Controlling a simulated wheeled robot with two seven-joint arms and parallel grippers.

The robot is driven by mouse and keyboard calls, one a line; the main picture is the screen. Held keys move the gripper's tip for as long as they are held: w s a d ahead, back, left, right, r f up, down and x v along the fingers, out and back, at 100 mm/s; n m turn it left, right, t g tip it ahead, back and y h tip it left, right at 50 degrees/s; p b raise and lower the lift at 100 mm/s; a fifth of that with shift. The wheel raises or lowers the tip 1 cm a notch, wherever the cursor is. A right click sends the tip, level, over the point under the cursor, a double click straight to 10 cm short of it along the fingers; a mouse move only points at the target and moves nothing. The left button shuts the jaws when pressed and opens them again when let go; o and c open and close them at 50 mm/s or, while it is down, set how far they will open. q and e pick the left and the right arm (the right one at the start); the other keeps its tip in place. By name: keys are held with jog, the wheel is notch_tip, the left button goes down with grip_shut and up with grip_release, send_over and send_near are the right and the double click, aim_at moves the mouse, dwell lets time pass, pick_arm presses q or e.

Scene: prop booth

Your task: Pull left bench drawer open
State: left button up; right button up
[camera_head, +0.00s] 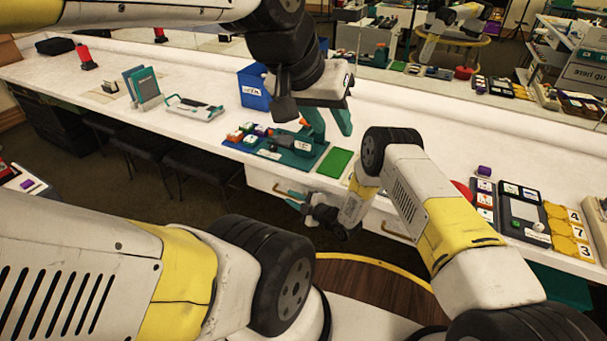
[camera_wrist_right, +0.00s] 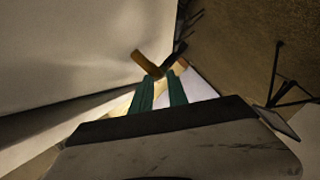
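The left bench drawer (camera_head: 262,180) is a white front under the bench top, and it looks closed. Its brass bar handle (camera_head: 288,193) is partly hidden by my right gripper (camera_head: 294,204). In the right wrist view, my right gripper (camera_wrist_right: 164,84) has two teal fingers with a gap between them. The handle (camera_wrist_right: 145,63) lies right at the fingertips there; I cannot tell whether they touch it. My left gripper (camera_head: 331,122) hangs above the bench top, its teal fingers apart and empty.
A blue bin (camera_head: 252,88) and green pad (camera_head: 336,163) are nearby. A second drawer handle (camera_head: 398,236) is further right. Dark stools (camera_head: 200,160) stand left of the drawer.

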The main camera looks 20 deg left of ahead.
aim_at(288, 196)
jog(key=shift+x, duration=2.15)
grip_shut()
